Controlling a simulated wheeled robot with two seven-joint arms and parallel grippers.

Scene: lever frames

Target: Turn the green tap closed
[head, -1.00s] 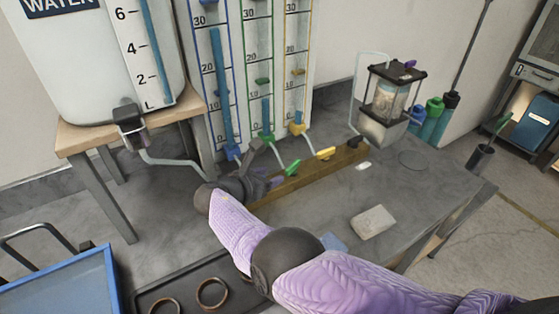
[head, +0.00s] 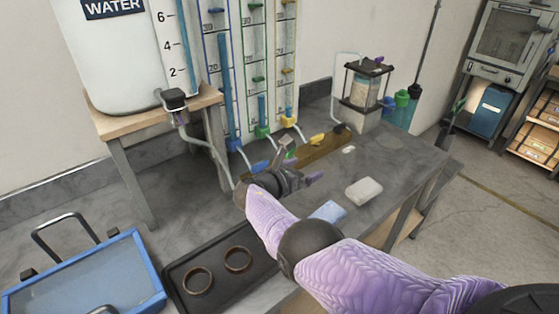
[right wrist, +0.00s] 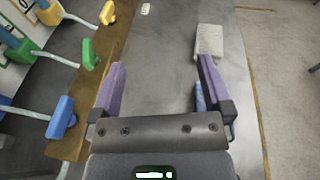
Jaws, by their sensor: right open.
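The green tap (right wrist: 89,54) sits on a wooden rail, between the blue tap (right wrist: 61,117) and the yellow tap (right wrist: 107,13) in the right wrist view. In the head view the green tap (head: 290,154) is partly hidden by my right gripper (head: 300,163). In the right wrist view that gripper (right wrist: 162,63) is open and empty, its purple fingers wide apart over the grey bench. The green tap lies outside the fingers, left of the left finger, with a visible gap. My left gripper is not in view.
A white sponge-like block (head: 364,191) and a blue cloth (head: 328,212) lie on the bench right of the rail. A pump-like jar (head: 361,90) stands behind. A dark tray (head: 215,301) with two rings and a blue-rimmed basin (head: 150,263) are at front left.

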